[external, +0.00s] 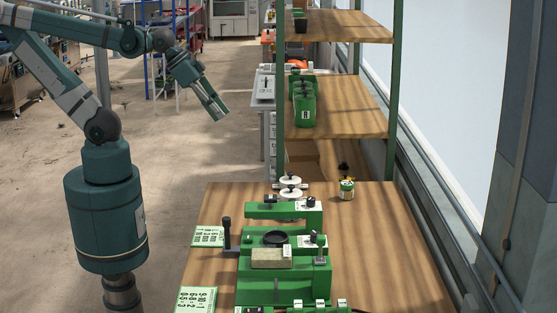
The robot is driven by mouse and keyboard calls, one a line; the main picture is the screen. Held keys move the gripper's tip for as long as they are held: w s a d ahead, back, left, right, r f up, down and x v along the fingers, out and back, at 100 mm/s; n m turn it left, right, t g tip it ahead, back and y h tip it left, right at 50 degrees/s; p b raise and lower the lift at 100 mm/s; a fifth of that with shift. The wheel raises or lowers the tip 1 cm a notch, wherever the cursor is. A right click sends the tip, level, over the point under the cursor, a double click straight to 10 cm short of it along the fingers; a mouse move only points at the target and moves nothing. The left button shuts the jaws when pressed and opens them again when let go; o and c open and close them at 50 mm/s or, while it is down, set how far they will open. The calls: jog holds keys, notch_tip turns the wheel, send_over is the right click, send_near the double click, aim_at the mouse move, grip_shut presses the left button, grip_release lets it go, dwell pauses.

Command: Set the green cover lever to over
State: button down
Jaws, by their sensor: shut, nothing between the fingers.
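The green seeder machine (275,292) stands on the wooden table, with a black round dish (275,239) and a tan block (267,257) on it. A small lever with a pale plate (320,252) stands upright at its right side. A black-handled lever (227,232) stands upright at its left. Another small dark knob (312,237) sits on a white plate near the dish. I cannot tell which of these is the cover lever, or read its setting. My gripper (221,113) is shut and empty, high in the air, beyond and left of the machine, touching nothing.
Number cards (208,236) lie at the table's left edge. White discs (290,188) and a small green-and-white jar (346,190) stand at the back. A wooden shelf (350,105) with green posts holds a green container (304,108). The table's right side is clear.

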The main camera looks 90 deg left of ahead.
jog(key=w+d+f+n+t+h+b, duration=0.1)
jog(key=w+d+h, duration=0.2)
jog(key=w+d, duration=0.45)
jog(key=w+d+f+t+h+b, duration=0.15)
jog(key=w+d, duration=0.25)
jog(key=d, duration=0.7)
jog(key=w+d+n+t+h+b, duration=0.1)
jog(key=w+d+h+b, duration=0.1)
jog(key=w+d+h, duration=0.5)
jog(key=w+d+f+n+b, duration=0.1)
jog(key=d+f+n, duration=0.2)
jog(key=d, duration=0.6)
jog(key=w+d+f+n+t+b, duration=0.1)
jog(key=w+d+f+n+b, duration=0.1)
jog(key=d+f, duration=0.3)
jog(key=shift+d+f+n, duration=0.25)
jog(key=shift+d+n, duration=0.45)
jog(key=shift+d, duration=1.55)
jog(key=shift+w+t+h, duration=0.2)
jog(key=shift+t+h, duration=0.15)
